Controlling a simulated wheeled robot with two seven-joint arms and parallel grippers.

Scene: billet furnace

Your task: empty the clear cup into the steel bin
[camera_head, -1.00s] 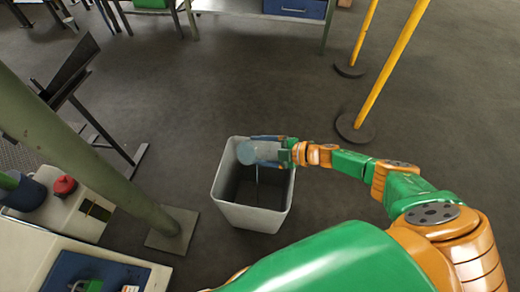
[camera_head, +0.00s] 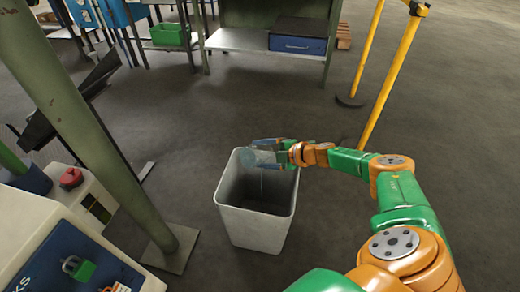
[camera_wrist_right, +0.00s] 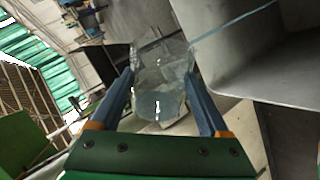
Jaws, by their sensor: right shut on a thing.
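The clear cup (camera_head: 256,158) is tipped on its side over the open top of the steel bin (camera_head: 252,228). My right gripper (camera_head: 272,149) is shut on the cup from the right, above the bin's back rim. In the right wrist view the cup (camera_wrist_right: 162,88) sits between the two blue fingers (camera_wrist_right: 165,100), with some liquid showing inside. A thin pale stream runs from its mouth toward the bin (camera_wrist_right: 235,55). The stream also shows faintly below the cup in the head view. My left gripper is out of view.
A green post (camera_head: 95,130) stands left of the bin, beside a pale machine (camera_head: 75,245) with a red knob. Yellow posts (camera_head: 390,75) stand at the back right. A bench with a blue drawer (camera_head: 298,44) is at the back.

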